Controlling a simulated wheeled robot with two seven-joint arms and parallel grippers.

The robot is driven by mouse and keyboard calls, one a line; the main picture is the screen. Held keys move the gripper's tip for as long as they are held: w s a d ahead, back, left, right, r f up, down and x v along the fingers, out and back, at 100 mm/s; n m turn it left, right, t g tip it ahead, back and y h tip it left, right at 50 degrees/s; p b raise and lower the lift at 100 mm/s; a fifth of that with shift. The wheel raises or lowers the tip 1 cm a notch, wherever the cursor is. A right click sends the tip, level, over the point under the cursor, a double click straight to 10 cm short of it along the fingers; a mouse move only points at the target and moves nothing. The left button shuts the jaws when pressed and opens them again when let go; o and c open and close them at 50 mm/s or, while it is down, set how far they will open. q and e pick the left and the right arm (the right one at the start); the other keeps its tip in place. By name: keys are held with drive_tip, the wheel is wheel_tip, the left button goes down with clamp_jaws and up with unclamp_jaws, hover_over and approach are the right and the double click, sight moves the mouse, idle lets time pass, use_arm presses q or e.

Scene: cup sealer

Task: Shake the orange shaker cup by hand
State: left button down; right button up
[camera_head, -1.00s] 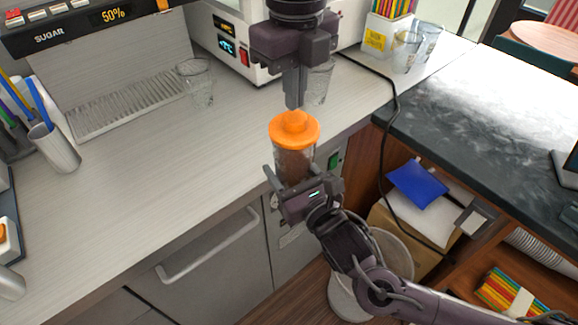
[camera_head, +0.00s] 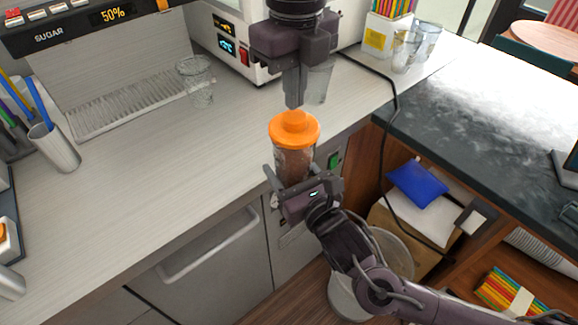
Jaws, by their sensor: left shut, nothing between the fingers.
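The orange shaker cup has an orange lid (camera_head: 295,130) and a clear body (camera_head: 294,163) with brownish contents. It is upright at the counter's front edge. My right gripper (camera_head: 302,180) comes from the lower right, with its fingers on either side of the lower body, and holds the cup. The cup's bottom is hidden by this gripper. My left gripper (camera_head: 293,104) points down from the top, just above the lid's knob. Its fingers are together and empty. Whether the fingertips touch the knob is hard to tell.
Clear glasses stand by the drip tray (camera_head: 140,104), behind my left gripper (camera_head: 319,82) and at the back right (camera_head: 405,52). A metal cup (camera_head: 54,148) with straws is at left. A black cable (camera_head: 393,100) crosses the counter. The middle counter (camera_head: 170,180) is free.

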use_arm(q)
drive_tip(key=shift+f, duration=0.85)
use_arm(e)
drive_tip(key=shift+r, duration=0.1)
idle(0.5)
